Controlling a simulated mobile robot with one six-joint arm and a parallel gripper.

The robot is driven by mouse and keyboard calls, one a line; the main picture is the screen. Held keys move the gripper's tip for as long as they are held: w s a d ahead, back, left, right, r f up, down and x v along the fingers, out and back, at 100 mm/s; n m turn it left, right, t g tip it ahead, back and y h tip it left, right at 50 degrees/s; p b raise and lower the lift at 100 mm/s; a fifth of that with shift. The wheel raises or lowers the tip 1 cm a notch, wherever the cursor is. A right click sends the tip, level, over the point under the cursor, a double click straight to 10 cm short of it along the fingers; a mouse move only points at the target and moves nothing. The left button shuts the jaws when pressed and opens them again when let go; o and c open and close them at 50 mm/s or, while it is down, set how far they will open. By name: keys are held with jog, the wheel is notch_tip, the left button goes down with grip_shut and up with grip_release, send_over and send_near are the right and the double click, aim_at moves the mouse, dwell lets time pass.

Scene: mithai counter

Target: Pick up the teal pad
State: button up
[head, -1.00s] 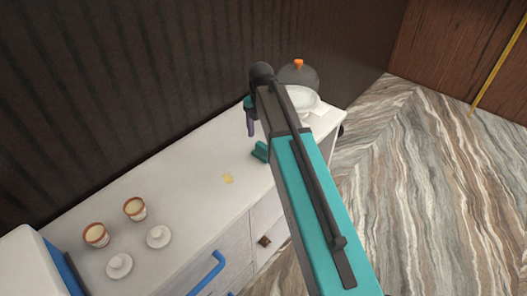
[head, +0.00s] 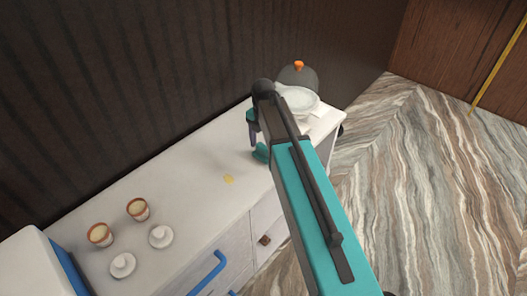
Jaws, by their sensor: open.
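The teal pad (head: 261,154) lies on the white counter (head: 195,165), partly hidden behind my arm. My gripper (head: 252,141) points down from the dark end of my arm, just above and left of the pad in the head view. It is open, with a dark purplish finger showing; the other finger cannot be made out. I see nothing held in it. I cannot tell how high its tip is above the counter or whether it touches the pad.
A white bowl (head: 303,99) and a dark rounded object with an orange knob (head: 298,65) stand behind my arm. Two cups (head: 138,209) and two white lidded items (head: 161,236) stand at left. A small yellow patch (head: 228,180) lies mid-counter. A dark wall borders the back.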

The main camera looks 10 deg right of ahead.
jog(key=shift+f, duration=0.4)
jog(key=c, duration=1.4)
jog(key=shift+o, duration=0.4)
jog(key=shift+r, duration=0.1)
jog(key=shift+r, duration=0.15)
jog(key=shift+r+b, duration=0.85)
jog(key=shift+r, duration=0.6)
jog(key=s+a+b, duration=0.1)
jog(key=s, duration=0.3)
jog(key=s+a+r+b, duration=0.1)
jog(key=s+a, duration=0.1)
jog(key=s, duration=0.3)
jog(key=s+a+b, duration=0.1)
jog(key=s+b, duration=0.1)
jog(key=s, duration=0.2)
jog(key=shift+s+a+r, duration=0.15)
jog(key=shift+s+a, duration=0.05)
jog(key=shift+a, duration=0.1)
jog(key=shift+s+a+r, duration=0.1)
jog(key=shift+s+a, duration=0.1)
jog(key=shift+s, duration=0.25)
jog(key=shift+s+a+r, duration=0.1)
jog(key=shift+s+a, duration=0.1)
jog(key=shift+s, duration=0.2)
